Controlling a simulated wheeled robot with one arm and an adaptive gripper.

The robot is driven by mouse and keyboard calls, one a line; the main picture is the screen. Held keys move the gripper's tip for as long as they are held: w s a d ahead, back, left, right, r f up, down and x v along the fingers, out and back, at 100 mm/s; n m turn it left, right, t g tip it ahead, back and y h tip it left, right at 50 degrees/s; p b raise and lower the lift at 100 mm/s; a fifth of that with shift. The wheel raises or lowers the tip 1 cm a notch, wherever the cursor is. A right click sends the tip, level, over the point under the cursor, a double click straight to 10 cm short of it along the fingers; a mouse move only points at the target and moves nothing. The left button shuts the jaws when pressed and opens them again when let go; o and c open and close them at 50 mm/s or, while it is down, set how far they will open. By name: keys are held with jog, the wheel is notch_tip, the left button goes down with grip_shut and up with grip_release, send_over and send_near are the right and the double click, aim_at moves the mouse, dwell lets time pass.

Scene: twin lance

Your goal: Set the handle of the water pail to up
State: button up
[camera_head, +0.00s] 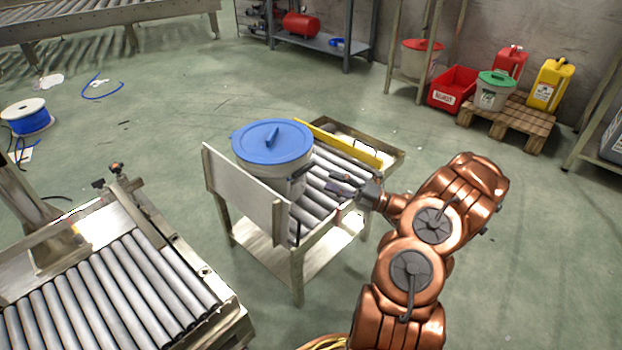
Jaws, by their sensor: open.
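A pail with a pale body and a blue lid (258,151) stands upright on a small roller stand (316,267) in the middle of the view. The lid has a raised blue grip (272,136) on top. A dark part (299,174) shows at the pail's right side; I cannot tell if it belongs to the handle. No handle stands up above the lid. My gripper (337,188) is open and empty over the rollers, to the right of the pail and apart from it, with its fingers pointing left towards it.
A grey plate (235,190) edges the stand's near left side, and a yellow bar (345,143) its far side. A roller conveyor (110,295) lies at lower left. Lidded pails, a red bin (453,90) and canisters stand at the back right. Open floor surrounds the stand.

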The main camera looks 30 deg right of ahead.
aim_at(297, 165)
jog(key=b+x, duration=0.3)
jog(key=x, duration=0.4)
jog(key=shift+w+a, duration=0.2)
jog(key=shift+w, duration=0.05)
jog(key=shift+c, duration=0.3)
grip_shut()
